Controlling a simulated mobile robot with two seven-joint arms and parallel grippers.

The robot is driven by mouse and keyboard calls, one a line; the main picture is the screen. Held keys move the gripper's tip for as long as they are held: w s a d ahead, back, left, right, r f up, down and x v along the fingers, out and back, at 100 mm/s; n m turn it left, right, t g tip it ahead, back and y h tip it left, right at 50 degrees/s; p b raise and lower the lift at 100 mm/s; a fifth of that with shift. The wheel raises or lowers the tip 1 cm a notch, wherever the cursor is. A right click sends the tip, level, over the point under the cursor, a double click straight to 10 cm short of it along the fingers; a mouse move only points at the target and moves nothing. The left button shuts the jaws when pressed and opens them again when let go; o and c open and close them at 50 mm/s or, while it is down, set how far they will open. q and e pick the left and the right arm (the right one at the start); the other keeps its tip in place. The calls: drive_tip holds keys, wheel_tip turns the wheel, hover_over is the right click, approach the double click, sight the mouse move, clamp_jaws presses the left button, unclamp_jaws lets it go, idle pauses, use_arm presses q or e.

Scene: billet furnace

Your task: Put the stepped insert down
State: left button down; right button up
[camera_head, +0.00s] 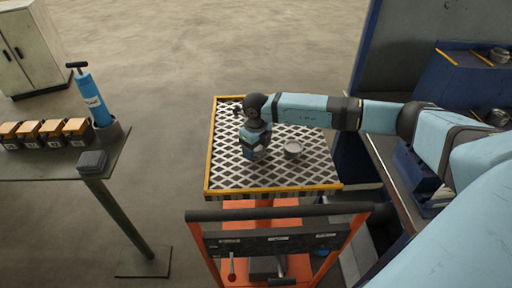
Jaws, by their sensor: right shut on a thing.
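My right gripper (257,155) points down over the patterned top of the orange lift cart (225,178), left of its middle. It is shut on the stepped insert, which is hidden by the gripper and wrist. I cannot tell whether the insert touches the cart top. A small round grey metal part (292,149) stands upright on the cart top just right of the gripper, apart from it. My left gripper is not in view.
The cart's dark handle (280,212) is at the front. At left, a table holds several orange-topped boxes (50,130) and a blue pump-like cylinder (95,98). At right, a blue bench (470,82) bears round metal parts (499,56). The floor behind the cart is clear.

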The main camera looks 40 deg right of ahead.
drive_tip(key=o, duration=1.3)
drive_tip(key=shift+f, duration=0.1)
drive_tip(key=shift+o, duration=0.2)
drive_tip(key=shift+r, duration=0.3)
wheel_tip(320, 180, up, 12)
drive_tip(key=shift+b, duration=0.35)
